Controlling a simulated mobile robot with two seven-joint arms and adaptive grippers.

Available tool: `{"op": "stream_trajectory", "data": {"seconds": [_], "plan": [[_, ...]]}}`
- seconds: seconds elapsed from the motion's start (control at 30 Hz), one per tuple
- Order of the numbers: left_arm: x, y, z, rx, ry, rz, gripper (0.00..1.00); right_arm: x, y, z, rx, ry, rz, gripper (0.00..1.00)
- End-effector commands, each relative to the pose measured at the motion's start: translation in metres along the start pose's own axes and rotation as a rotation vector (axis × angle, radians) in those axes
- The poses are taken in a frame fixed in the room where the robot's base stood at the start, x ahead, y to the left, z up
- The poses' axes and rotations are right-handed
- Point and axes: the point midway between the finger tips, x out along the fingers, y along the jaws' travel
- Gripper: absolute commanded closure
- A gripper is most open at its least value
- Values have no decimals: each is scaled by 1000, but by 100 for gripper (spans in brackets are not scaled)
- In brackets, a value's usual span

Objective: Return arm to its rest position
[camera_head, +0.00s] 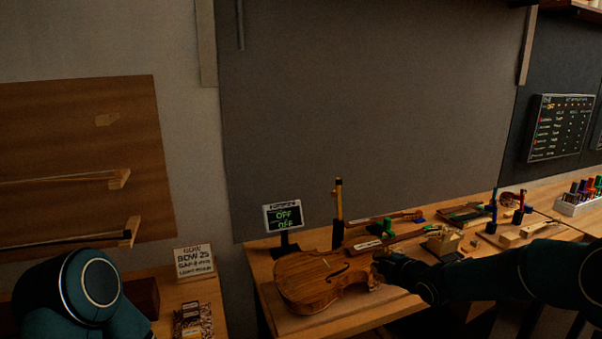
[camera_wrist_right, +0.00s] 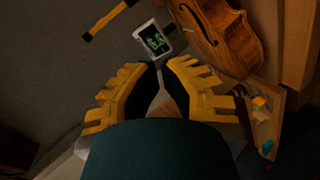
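My right arm comes in from the right in the head view, and its gripper (camera_head: 385,265) is at the right edge of the violin (camera_head: 322,282). I cannot tell from this view whether they touch. In the right wrist view the yellow fingers of this gripper (camera_wrist_right: 158,72) stand apart with nothing held between them. The violin (camera_wrist_right: 222,35) lies beyond the right finger there. Of my left arm, only a rounded dark link shows at the lower left of the head view; its gripper is out of the picture.
A small display (camera_head: 284,216) reading OFF stands behind the violin, beside an upright yellow and black tool (camera_head: 338,212). Tools and small blocks crowd the bench to the right. A sign (camera_head: 194,261) stands on the left bench. A gap separates the two benches.

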Motion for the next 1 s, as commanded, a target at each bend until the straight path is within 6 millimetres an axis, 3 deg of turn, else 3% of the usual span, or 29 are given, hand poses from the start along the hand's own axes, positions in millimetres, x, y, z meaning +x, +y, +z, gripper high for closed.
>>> {"op": "stream_trajectory", "data": {"seconds": [0.03, 0.17, 0.27, 0.4, 0.53, 0.6, 0.73, 0.83, 1.0], "plan": [[1, 0, -1, -1, 2, 0, 53, 5, -37, -4, 128, -6, -60, 100], [1, -1, -1, -2, 3, -1, 53, 2, -124, -12, 478, -72, -199, 100], [1, -1, -1, -2, 2, -1, 53, -11, -192, -18, 749, -164, -304, 100], [1, 0, -1, -1, 1, 0, 53, -44, -283, -30, 1107, -352, -432, 100], [1, -1, -1, -1, 2, -1, 53, -87, -352, -40, 1389, -570, -507, 100], [1, -1, -1, -1, 2, -1, 53, -109, -379, -45, 1502, -682, -527, 100], [1, -1, -1, -1, 1, -1, 53, -140, -411, -51, 1640, -839, -535, 100], [1, -1, -1, -1, 1, -1, 53, -152, -422, -53, 1687, -901, -532, 100], [1, -1, -1, -1, 1, -1, 53, -154, -423, -53, 1697, -913, -531, 100]]}}
